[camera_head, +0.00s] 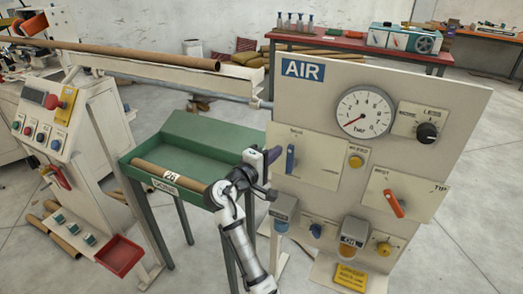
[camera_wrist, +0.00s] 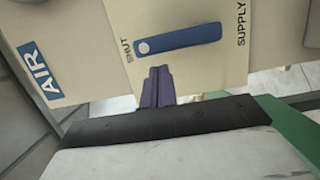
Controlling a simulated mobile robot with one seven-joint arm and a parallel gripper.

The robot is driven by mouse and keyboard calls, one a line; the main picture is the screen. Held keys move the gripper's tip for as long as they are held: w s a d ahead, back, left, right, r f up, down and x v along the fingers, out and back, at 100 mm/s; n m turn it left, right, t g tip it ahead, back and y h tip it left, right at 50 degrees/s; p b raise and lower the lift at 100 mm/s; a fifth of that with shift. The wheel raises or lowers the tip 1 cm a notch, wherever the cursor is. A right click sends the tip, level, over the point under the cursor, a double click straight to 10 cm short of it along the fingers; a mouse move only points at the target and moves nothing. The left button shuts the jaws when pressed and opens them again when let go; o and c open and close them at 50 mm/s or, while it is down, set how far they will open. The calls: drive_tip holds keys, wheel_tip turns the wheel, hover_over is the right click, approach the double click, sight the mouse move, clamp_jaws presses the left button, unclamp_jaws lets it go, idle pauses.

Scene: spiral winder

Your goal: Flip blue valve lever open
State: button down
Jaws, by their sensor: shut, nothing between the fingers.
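The blue valve lever (camera_head: 291,158) is on a cream plate on the front of the AIR panel and hangs straight down in the head view. In the wrist view the blue lever (camera_wrist: 185,39) lies nearly level, with its round pivot at the left end by the word SHUT. The word SUPPLY is past its free end. My gripper (camera_head: 271,155) is just left of the lever in the head view. In the wrist view my gripper's purple fingers (camera_wrist: 157,88) are together and empty, below the lever near its pivot end, with a visible gap to it.
The AIR panel (camera_head: 330,84) also carries a pressure gauge (camera_head: 365,112), an orange lever (camera_head: 393,203) and several knobs. A green tray (camera_head: 200,124) holding a brown tube (camera_head: 168,180) stands left of my gripper. A control console (camera_head: 62,113) is farther left.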

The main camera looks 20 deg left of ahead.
sight(288, 152)
drive_tip(key=shift+d, duration=0.4)
drive_tip(key=shift+d+r+m, duration=0.1)
drive_tip(key=shift+d+m, duration=0.1)
drive_tip(key=shift+m, duration=0.2)
drive_tip(key=shift+d+m, duration=0.2)
drive_tip(key=shift+m, duration=0.1)
drive_tip(key=shift+d+r+m+g+y, duration=0.15)
drive_tip(key=shift+d+m+g, duration=0.15)
drive_tip(key=shift+m, duration=0.25)
drive_tip(key=shift+d+r+m+g+y, duration=0.1)
drive_tip(key=shift+d+m+g+y, duration=0.1)
drive_tip(key=shift+d+m, duration=0.3)
drive_tip(key=d+f+m+g+y+b, duration=0.1)
drive_tip(key=d+f+m+y+b, duration=0.2)
drive_tip(key=d+m, duration=0.3)
drive_tip(key=m, duration=0.5)
drive_tip(key=shift+s+d+f, duration=0.2)
drive_tip(key=shift+d+f, duration=0.2)
drive_tip(key=shift+f+y+b, duration=0.1)
drive_tip(key=shift+y+b, duration=0.15)
drive_tip(key=shift+b, duration=0.05)
